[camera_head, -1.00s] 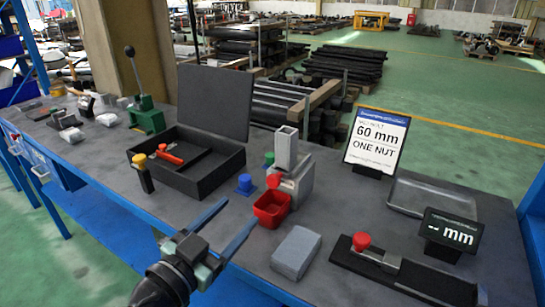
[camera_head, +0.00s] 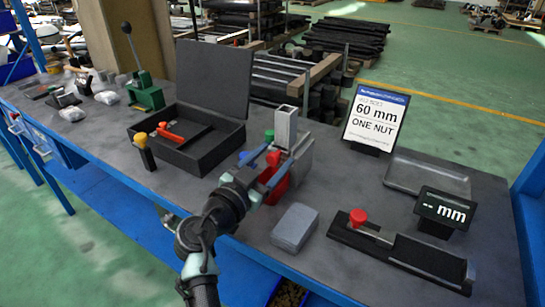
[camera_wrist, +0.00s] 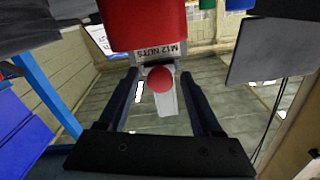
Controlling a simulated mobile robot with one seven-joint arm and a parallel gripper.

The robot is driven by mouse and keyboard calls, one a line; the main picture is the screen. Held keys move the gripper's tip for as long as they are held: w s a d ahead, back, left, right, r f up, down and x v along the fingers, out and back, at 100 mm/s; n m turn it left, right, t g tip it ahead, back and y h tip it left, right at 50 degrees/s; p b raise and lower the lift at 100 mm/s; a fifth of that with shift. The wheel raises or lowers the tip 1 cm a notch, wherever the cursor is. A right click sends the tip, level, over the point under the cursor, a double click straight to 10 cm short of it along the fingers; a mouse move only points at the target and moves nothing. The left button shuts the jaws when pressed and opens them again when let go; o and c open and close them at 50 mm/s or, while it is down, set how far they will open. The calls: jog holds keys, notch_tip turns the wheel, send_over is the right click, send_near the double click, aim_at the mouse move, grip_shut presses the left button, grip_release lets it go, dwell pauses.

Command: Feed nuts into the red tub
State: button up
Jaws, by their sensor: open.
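The nut dispenser is a grey block (camera_head: 301,162) with an upright square chute (camera_head: 285,128). In the wrist view its label (camera_wrist: 160,52) reads "M12 NUTS". Its red knob (camera_wrist: 160,79) shows between my fingers; I cannot tell whether they touch it. The red tub (camera_wrist: 145,22) fills the top of the wrist view; in the head view it is partly hidden behind my gripper (camera_head: 262,158). My gripper is open, with its fingers reaching toward the dispenser's front. The tub's inside is hidden, so I see no nuts.
A black open case (camera_head: 190,165) stands left of the dispenser. A grey box (camera_head: 294,227) lies in front. A gauge with a red knob (camera_head: 357,217), a "-- mm" display (camera_head: 445,210), a grey tray (camera_head: 425,178) and a "60 mm ONE NUT" sign (camera_head: 376,118) are at right.

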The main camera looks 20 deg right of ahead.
jog(key=shift+w+d, duration=0.1)
jog(key=shift+d, duration=0.1)
jog(key=shift+c, duration=0.3)
grip_shut()
jog(key=shift+a, duration=0.1)
